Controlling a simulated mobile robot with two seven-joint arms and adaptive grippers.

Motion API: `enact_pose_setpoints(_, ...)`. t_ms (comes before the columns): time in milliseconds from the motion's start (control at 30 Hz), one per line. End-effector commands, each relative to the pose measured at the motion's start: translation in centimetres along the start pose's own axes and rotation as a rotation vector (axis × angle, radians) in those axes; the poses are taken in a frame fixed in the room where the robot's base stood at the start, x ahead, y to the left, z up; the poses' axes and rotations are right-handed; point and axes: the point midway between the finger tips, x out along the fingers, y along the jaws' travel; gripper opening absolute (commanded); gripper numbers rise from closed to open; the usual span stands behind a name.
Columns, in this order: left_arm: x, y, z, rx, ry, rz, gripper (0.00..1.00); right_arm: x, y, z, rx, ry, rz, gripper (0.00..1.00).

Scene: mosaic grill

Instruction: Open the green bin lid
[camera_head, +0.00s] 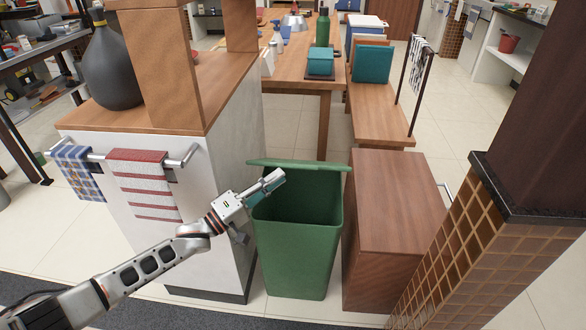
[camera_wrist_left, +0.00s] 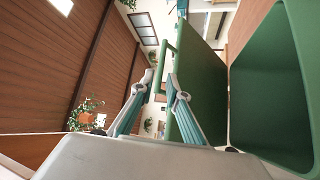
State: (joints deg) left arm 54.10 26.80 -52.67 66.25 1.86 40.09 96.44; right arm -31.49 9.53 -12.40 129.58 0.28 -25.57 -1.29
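The green bin (camera_head: 297,255) stands between the white-sided counter and a brown wooden cabinet. Its mouth is uncovered and its dark inside shows. Its green lid (camera_head: 300,165) stands raised at the back of the mouth, seen nearly edge-on. In the left wrist view the lid (camera_wrist_left: 204,75) is a tilted panel with a thin bar handle (camera_wrist_left: 160,65), beside the bin's opening (camera_wrist_left: 270,100). My left gripper (camera_head: 277,180) is over the bin's left rim. In the wrist view its teal-padded fingers (camera_wrist_left: 160,85) are apart, close to the handle; contact is unclear. My right gripper is not in view.
The counter (camera_head: 215,90) with towels on a rail is close on the left. The wooden cabinet (camera_head: 390,205) is close on the right, with a tiled pillar (camera_head: 480,240) beyond it. A wooden table (camera_head: 300,75) stands behind the bin.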

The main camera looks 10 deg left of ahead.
Motion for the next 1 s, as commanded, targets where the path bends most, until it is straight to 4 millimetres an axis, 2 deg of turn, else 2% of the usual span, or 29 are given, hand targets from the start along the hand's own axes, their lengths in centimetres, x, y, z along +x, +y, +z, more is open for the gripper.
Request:
enact_pose_setpoints(200,3.5,-0.3,0.2,-0.003,0.000,-0.001,0.15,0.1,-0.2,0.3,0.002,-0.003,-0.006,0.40)
enact_pose_setpoints(400,5.7,-0.3,0.1,-0.002,0.001,-0.002,0.15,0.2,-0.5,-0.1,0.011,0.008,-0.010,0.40)
enact_pose_setpoints(767,6.4,0.0,0.0,0.001,0.001,-0.001,0.15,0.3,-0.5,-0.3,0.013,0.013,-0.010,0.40)
enact_pose_setpoints(833,6.4,0.0,0.0,0.001,0.001,-0.001,0.02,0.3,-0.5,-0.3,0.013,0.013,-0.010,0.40)
enact_pose_setpoints(1000,6.4,0.0,0.0,0.000,0.001,-0.001,0.00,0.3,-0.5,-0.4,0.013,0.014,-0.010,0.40)
